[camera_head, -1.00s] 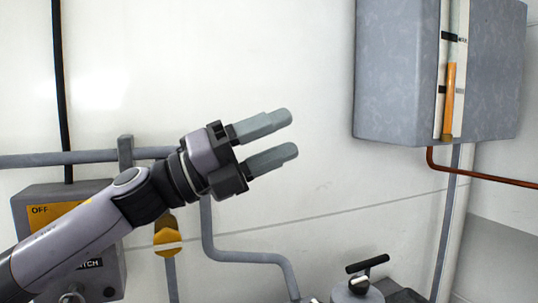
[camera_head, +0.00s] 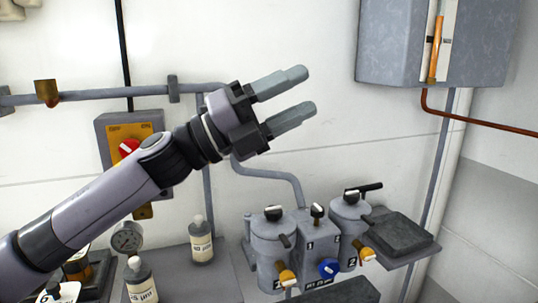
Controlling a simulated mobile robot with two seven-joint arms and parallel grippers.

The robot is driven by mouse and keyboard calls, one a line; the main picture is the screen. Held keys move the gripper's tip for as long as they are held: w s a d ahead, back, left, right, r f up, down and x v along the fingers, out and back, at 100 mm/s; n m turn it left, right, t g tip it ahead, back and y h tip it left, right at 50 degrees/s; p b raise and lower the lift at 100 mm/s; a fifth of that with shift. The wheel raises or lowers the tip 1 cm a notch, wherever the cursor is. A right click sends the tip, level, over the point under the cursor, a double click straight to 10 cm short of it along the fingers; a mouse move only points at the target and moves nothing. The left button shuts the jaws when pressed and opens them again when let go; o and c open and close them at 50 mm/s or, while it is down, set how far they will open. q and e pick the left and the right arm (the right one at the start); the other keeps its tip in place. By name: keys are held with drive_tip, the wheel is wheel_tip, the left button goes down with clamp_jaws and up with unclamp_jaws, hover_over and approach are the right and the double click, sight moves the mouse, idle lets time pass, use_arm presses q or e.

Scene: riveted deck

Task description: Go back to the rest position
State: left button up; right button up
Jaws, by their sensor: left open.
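My left gripper (camera_head: 294,101) is in the upper middle of the head view, its arm coming in from the lower left. Its two grey fingers are apart and point up and to the right, with nothing between them. It is in front of the white wall, and its arm covers part of the grey switch box (camera_head: 116,129) with the red knob. My right gripper does not show.
Below right stand grey canisters (camera_head: 272,240) with yellow and blue valves beside a dark flat plate (camera_head: 398,233). Bottles (camera_head: 201,245) and a round gauge (camera_head: 127,238) are at lower left. A grey wall cabinet (camera_head: 389,45) hangs at upper right. Pipes run along the wall.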

use_arm(q)
drive_tip(key=w+a+f+n+t+y, duration=0.1)
drive_tip(key=a+f+n+t+y, duration=0.3)
drive_tip(key=f+n, duration=0.6)
drive_tip(key=a+f+n+t+y, duration=0.4)
drive_tip(key=f+n, duration=0.4)
drive_tip(key=f, duration=0.4)
drive_tip(key=w+a+f+n+t+y, duration=0.1)
drive_tip(key=a+f+n+t+y, duration=0.3)
drive_tip(key=f+n, duration=0.6)
drive_tip(key=s+a+f+n+g+y, duration=0.2)
drive_tip(key=s+a+f, duration=0.1)
drive_tip(key=s+f, duration=0.4)
drive_tip(key=s+a+f+n+g+y, duration=0.1)
drive_tip(key=s+a+f+n+y, duration=0.2)
drive_tip(key=s+f, duration=0.4)
drive_tip(key=s+a+f+n+g+y, duration=0.2)
drive_tip(key=s+a+f, duration=0.3)
drive_tip(key=f, duration=0.8)
drive_tip(key=s+n+y, duration=0.1)
drive_tip(key=s, duration=0.2)
drive_tip(key=shift+a+f+g, duration=0.2)
drive_tip(key=shift+g, duration=0.1)
drive_tip(key=shift+c, duration=1)
